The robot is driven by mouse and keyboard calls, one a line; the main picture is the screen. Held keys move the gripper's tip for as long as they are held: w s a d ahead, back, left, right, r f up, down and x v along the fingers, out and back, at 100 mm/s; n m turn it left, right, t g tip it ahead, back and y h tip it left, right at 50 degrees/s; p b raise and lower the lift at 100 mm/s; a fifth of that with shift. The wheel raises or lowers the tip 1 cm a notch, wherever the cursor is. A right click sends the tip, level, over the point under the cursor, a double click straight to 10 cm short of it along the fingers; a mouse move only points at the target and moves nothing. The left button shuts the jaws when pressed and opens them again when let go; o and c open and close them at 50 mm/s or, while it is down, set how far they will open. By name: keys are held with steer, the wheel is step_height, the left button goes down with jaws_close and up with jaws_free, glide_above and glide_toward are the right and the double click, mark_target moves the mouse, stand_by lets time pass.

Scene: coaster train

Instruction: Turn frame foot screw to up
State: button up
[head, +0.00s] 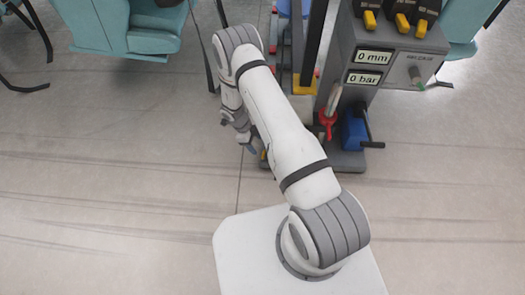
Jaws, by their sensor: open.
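My gripper (248,144) is low over the floor, to the left of the grey control stand, and my own arm covers most of it. Its fingertips are small and dark here, and they are open. I cannot make out the frame foot screw. A dark upright frame (311,45) with yellow and red parts at its foot (306,84) stands behind my arm. Part of that foot is hidden by the arm. I cannot tell whether the gripper touches anything.
The grey control stand (375,58) has displays reading 0 mm and 0 bar, yellow-tipped levers (402,22), a red part (327,122) and a blue pump-like part (355,130) with a dark handle. Teal seats (152,38) stand at the back.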

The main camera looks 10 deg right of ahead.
steer(key=b+x, duration=0.2)
steer(key=x, duration=0.5)
steer(key=shift+f+b, duration=0.1)
steer(key=shift+b, duration=0.3)
steer(key=c, duration=0.9)
steer(key=shift+d, duration=0.25)
steer(key=shift+c, duration=0.4)
steer(key=shift+a, duration=0.25)
